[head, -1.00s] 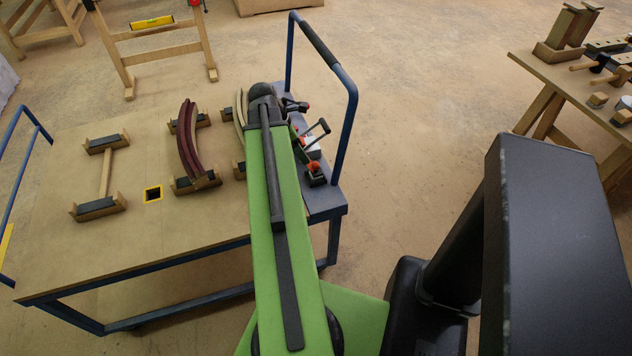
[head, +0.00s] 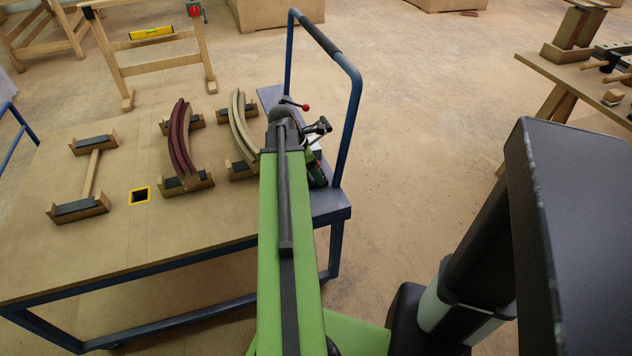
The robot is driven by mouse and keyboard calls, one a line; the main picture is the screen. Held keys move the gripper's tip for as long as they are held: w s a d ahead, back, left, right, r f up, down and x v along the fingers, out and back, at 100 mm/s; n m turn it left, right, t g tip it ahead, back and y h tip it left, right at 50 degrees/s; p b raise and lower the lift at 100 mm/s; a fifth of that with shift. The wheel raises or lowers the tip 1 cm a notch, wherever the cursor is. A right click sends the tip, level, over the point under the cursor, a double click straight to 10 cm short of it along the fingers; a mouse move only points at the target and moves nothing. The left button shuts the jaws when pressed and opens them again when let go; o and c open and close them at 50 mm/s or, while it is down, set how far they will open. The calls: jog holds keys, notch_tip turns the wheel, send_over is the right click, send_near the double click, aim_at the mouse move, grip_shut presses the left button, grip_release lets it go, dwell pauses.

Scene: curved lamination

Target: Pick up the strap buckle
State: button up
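My green arm (head: 284,235) reaches over the right end of the cart, and its dark rounded wrist (head: 284,115) is at the cart's blue end shelf. The wrist hides my gripper's fingers, so I cannot see whether they are open or what they touch. I cannot make out the strap buckle for certain. A lever with a red ball tip (head: 305,107) shows just beyond the wrist. Black handled hardware (head: 318,127) shows right of it, partly covered by the arm.
The cart top (head: 200,225) holds wooden cradles, a dark red curved strip stack (head: 180,145) and a pale one (head: 240,130). A blue push handle (head: 350,120) rises right of my wrist.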

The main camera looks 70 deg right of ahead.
jog(key=shift+r, duration=0.1)
grip_shut()
jog(key=shift+r, duration=0.1)
dwell(0.3)
notch_tip(320, 180, up, 10)
jog(key=p, duration=1)
